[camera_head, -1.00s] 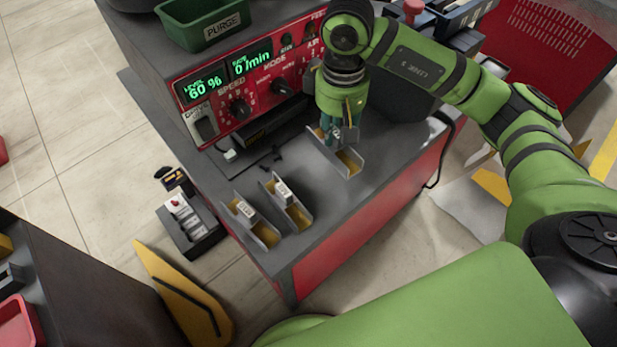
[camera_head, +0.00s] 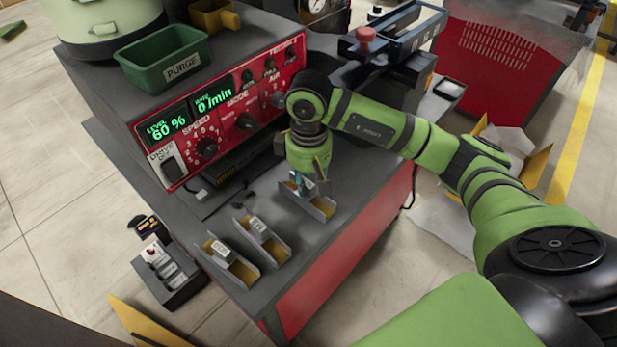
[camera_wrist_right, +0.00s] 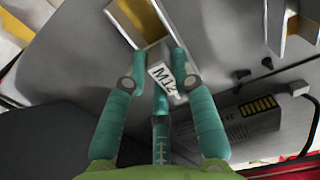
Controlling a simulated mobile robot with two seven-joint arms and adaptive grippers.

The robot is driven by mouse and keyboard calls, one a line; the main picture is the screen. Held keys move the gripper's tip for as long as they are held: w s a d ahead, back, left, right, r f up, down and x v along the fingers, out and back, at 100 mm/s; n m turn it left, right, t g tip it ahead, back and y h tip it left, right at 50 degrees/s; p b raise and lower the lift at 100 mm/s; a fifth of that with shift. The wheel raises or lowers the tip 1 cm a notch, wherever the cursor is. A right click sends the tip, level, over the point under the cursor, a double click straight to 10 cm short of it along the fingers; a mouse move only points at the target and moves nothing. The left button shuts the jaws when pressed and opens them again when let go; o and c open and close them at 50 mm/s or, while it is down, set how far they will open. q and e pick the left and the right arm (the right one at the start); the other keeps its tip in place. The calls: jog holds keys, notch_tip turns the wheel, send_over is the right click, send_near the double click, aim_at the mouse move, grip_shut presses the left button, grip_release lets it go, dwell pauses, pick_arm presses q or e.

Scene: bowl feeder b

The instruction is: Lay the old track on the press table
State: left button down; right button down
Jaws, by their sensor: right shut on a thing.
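A short metal channel track (camera_head: 321,207) with a tan inside floor is at the right end of a row of similar tracks on the grey table (camera_head: 300,262). My right gripper (camera_head: 303,186) points down and is shut on this track at its labelled end. In the wrist view, the teal fingers (camera_wrist_right: 158,72) close around a white tag (camera_wrist_right: 166,80) reading "M12", with the track (camera_wrist_right: 138,22) running beyond them. Whether the track rests on the table or hangs just above it is unclear. My left gripper is not in view.
Two similar labelled tracks, one nearer (camera_head: 236,268) and one in the middle (camera_head: 266,243), lie to the left. A red control panel (camera_head: 225,115) stands behind. A green PURGE bin (camera_head: 163,60) sits above it. The table's front strip is bare.

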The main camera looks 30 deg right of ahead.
aim_at(309, 181)
jog(key=shift+f, duration=0.1)
jog(key=c, duration=1)
grip_release()
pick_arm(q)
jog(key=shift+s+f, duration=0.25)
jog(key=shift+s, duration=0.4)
pick_arm(e)
jog(key=shift+r, duration=0.5)
pick_arm(q)
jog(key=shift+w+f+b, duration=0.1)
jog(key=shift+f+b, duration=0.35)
jog(key=shift+b, duration=0.2)
pick_arm(e)
notch_tip(309, 181, up, 11)
jog(key=shift+r, duration=0.2)
